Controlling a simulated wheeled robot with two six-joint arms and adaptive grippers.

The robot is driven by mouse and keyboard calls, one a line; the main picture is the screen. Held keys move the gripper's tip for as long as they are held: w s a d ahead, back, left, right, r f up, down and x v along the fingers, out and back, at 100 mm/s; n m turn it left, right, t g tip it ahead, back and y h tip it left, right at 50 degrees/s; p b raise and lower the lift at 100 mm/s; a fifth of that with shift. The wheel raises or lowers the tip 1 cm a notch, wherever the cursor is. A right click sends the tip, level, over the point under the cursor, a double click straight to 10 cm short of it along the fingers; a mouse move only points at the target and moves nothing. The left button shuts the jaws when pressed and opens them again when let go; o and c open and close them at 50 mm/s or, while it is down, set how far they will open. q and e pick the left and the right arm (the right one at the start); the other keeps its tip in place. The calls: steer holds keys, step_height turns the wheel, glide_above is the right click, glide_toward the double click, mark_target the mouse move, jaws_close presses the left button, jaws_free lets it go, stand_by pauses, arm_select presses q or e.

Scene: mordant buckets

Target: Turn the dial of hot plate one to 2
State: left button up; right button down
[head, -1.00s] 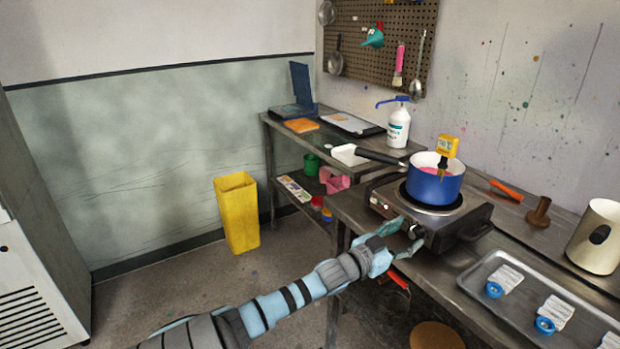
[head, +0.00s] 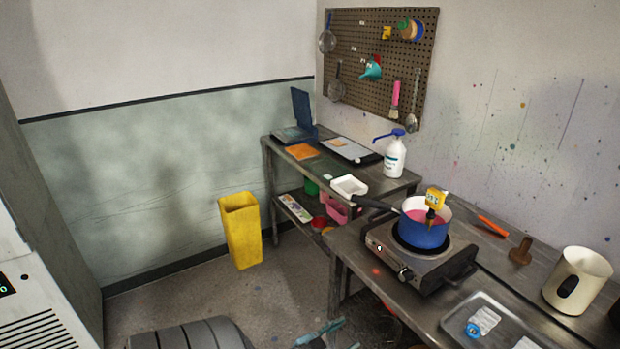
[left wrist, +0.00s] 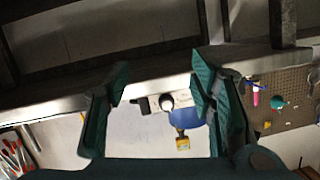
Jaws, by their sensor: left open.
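The hot plate (head: 455,270) stands on the steel table with a blue pot (head: 424,234) on its round burner. Its dial (head: 405,274) is on the front face; its setting is too small to read. The dial (left wrist: 167,102) also shows in the left wrist view, between the fingers in the picture but well beyond them. My left gripper (left wrist: 160,86) is open and empty. In the head view its teal fingers (head: 327,332) show only partly at the bottom edge, below and in front of the table, apart from the dial. My right gripper is not in view.
A yellow thermometer (head: 435,198) stands in the pot, whose handle points left. A metal tray (head: 456,310), a cream jug (head: 577,281) and an orange-handled tool (head: 492,226) are to the right. A yellow bin (head: 241,231) stands on open floor at left.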

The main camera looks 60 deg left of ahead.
arm_select(q)
steer(key=s+d+f+g, duration=0.2)
steer(key=s+f+g, duration=0.1)
steer(key=s+f, duration=0.3)
steer(key=s+d+f+g+b, duration=0.1)
steer(key=s+d+f+g, duration=0.1)
steer(key=s+f, duration=0.4)
step_height(320, 180, down, 5)
steer(key=shift+s+d+f+n+g, duration=0.2)
steer(key=shift+s+d+n+g, duration=0.15)
steer(key=shift+g, duration=0.45)
steer(key=s+d+f+g, duration=0.3)
steer(key=s+d+f, duration=0.1)
steer(key=s, duration=0.5)
steer(key=s+d+f+g, duration=0.4)
steer(key=s+d+f, duration=0.1)
steer(key=s, duration=0.5)
steer(key=shift+d+h, duration=0.4)
steer(key=shift+d, duration=0.15)
